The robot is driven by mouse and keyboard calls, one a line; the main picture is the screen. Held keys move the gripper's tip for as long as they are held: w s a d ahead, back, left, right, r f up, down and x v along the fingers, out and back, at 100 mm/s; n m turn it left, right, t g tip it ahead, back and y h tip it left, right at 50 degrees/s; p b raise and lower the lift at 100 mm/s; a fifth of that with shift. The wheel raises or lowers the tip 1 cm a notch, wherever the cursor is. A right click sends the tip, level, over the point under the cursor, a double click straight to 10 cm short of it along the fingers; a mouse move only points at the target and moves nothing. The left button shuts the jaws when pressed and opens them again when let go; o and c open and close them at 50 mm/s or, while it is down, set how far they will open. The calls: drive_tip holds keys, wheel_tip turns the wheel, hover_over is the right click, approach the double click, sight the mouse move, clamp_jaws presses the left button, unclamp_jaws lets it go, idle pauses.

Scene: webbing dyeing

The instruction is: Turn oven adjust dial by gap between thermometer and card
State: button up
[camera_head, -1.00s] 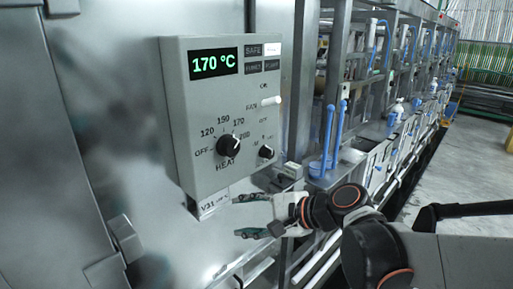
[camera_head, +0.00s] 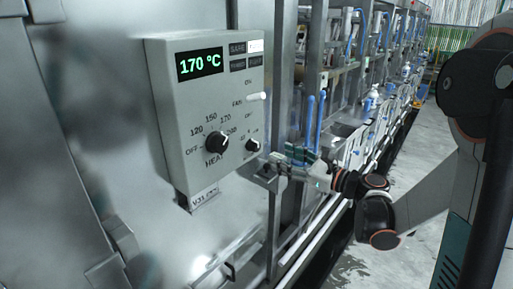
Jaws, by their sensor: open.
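The oven's grey control box (camera_head: 190,170) is on the left, its green display (camera_head: 201,64) reading 170 °C. A black HEAT dial (camera_head: 217,142) is on its face, with marks including OFF, 120, 150 and 170. A smaller black dial (camera_head: 253,145) at its lower right looks like the adjust dial; its marks are too small to read. A small card or label (camera_head: 204,197) marked V31 hangs below the box. I cannot make out a thermometer. My gripper (camera_head: 286,161) is open and seems empty, just right of the small dial, apart from it.
A white FAN switch (camera_head: 257,97) juts out above the small dial. Steel frame posts (camera_head: 283,90) and blue handles (camera_head: 309,120) stand behind my gripper. The floor (camera_head: 405,215) at the right is clear.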

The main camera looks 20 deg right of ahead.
sight(258, 147)
drive_tip(key=x, duration=1.1)
drive_tip(key=shift+b, duration=0.35)
drive_tip(key=c, duration=1.1)
